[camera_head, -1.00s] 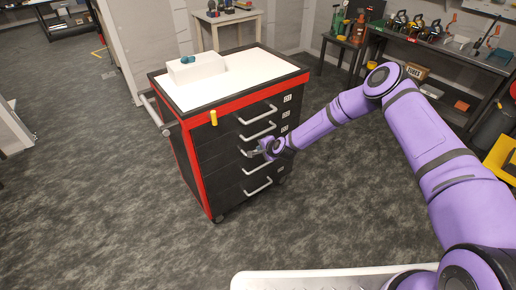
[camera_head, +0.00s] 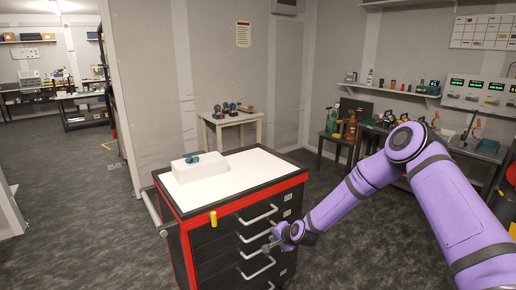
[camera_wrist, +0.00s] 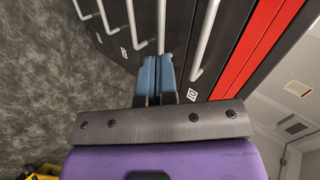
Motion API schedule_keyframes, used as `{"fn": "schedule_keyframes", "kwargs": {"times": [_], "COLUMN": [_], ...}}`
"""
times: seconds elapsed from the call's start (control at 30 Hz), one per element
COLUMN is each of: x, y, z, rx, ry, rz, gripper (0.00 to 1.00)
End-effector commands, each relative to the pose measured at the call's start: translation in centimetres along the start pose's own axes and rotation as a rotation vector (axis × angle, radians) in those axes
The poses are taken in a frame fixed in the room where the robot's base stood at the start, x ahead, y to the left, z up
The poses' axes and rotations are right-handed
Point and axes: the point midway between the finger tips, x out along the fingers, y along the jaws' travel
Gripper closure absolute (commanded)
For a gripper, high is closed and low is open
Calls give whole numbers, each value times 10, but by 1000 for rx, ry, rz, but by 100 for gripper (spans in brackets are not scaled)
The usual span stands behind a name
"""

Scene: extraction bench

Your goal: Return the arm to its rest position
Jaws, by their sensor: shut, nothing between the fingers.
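My purple arm reaches in from the right in the head view. My gripper (camera_head: 268,246) is in front of the drawer fronts of a black cabinet with red trim (camera_head: 178,240), close to its middle handles. In the wrist view the blue fingers (camera_wrist: 158,70) are shut together with nothing between them. They point along the drawer fronts, beside the silver handles (camera_wrist: 205,38). I cannot tell whether a finger touches a handle. The drawers look closed.
A white block (camera_head: 200,170) with a small teal object stands on the cabinet's white top. A yellow cylinder (camera_head: 213,219) is at the cabinet's front edge. A small table (camera_head: 231,120) and a cluttered bench (camera_head: 480,150) stand behind. Carpet on the left is open.

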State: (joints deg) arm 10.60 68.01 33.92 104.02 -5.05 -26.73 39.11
Motion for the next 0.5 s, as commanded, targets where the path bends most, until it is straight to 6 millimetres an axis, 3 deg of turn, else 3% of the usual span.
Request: {"fn": "schedule_keyframes", "kwargs": {"times": [0.1, 0.5], "x": [-31, -144], "y": [-24, -82], "z": [-12, -40], "rx": [-101, -386], "ry": [-9, -22], "rz": [33, 172], "gripper": [100, 100]}}
